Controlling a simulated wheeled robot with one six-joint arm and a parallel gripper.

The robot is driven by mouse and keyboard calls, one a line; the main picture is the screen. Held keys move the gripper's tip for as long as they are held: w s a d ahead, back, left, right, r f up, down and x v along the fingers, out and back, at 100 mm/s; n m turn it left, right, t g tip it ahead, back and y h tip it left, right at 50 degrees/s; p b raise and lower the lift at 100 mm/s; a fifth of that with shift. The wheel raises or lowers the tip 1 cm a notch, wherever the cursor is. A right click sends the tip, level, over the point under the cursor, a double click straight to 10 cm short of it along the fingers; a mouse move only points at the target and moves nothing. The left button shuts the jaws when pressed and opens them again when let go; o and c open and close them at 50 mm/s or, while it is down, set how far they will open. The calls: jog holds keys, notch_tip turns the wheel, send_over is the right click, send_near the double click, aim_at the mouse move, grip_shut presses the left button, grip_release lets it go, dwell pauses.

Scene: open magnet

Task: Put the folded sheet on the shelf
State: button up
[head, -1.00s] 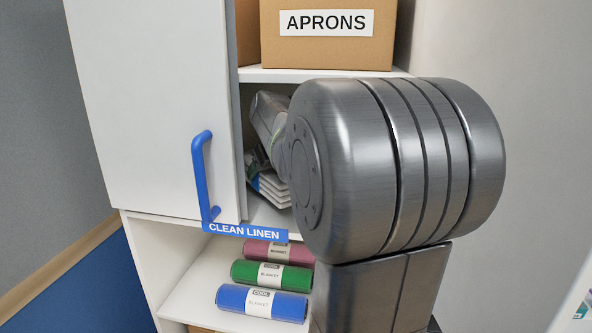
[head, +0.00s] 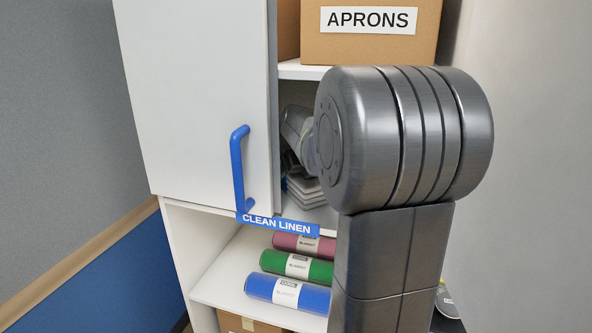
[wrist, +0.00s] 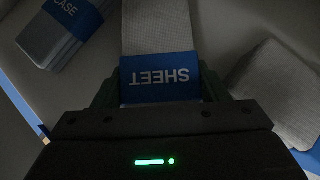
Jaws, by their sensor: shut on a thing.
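The folded sheet (wrist: 158,40) is pale with a blue band reading SHEET, upside down in the wrist view. My gripper (wrist: 160,84) is shut on it, with a dark green finger at each side of the band. The sheet reaches away beyond the fingers, and its far end is cut off by the frame. In the head view my arm reaches into the middle compartment of a white cabinet, above the shelf (head: 318,217). My forearm hides the gripper and the sheet there. I cannot tell whether the sheet touches the shelf.
A pack banded CASE (wrist: 62,28) lies left of the sheet; a pale folded item (wrist: 280,95) lies right. A white stack (head: 306,190) shows inside the compartment. The cabinet door (head: 200,100), with a blue handle (head: 238,170), stands at left. Above is an APRONS box (head: 370,45); below, rolled blankets (head: 287,293).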

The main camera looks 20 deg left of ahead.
aim_at(308, 194)
jog(key=o, duration=1.1)
jog(key=shift+r, duration=0.2)
jog(key=v, duration=0.2)
jog(key=b+v, duration=0.1)
jog(key=v, duration=0.2)
jog(key=shift+s+d+f, duration=0.1)
jog(key=shift+s+d, duration=0.2)
jog(key=shift+d, duration=0.15)
jog(key=s+d+b, duration=0.1)
jog(key=s+d, duration=0.2)
jog(key=d, duration=0.1)
jog(key=s+d+b, duration=0.1)
jog(key=s+d, duration=0.3)
jog(key=shift+s+d+b, duration=0.1)
jog(key=shift+s+b, duration=0.1)
jog(key=shift+b, duration=0.15)
